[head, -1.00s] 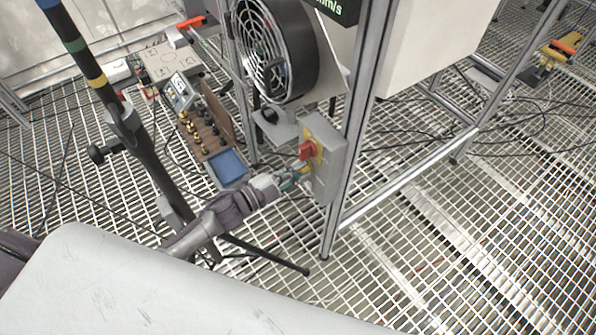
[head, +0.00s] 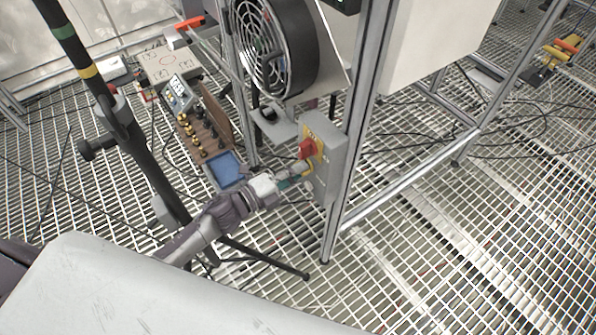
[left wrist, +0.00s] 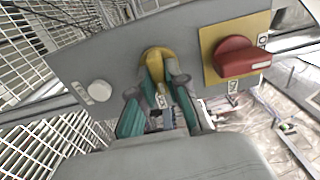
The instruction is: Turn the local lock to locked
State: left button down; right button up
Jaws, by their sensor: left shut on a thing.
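The grey control box (head: 330,165) is fixed to a metal post. In the left wrist view its face (left wrist: 110,60) fills the upper part. The local lock, a yellow round piece with a tab (left wrist: 154,62), sits mid-face. My left gripper (left wrist: 160,90) has its teal-padded fingers around the tab and is shut on it. A small label shows between the fingers, too small to read surely. In the head view my left gripper (head: 293,178) is at the box's lower front, and the lock is hidden there. My right gripper is not in view.
A red rotary switch (left wrist: 240,58) on a yellow plate sits right of the lock; a white round button (left wrist: 97,91) sits left. A fan (head: 275,50) stands above the box. A black tripod pole (head: 130,135) stands left of my arm. Cables lie on the grating floor.

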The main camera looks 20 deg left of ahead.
pick_arm(q)
jog(key=shift+f, duration=0.1)
dwell(0.3)
jog(key=c, duration=1.2)
grip_release()
jog(key=shift+o, duration=0.2)
jog(key=v, duration=1.2)
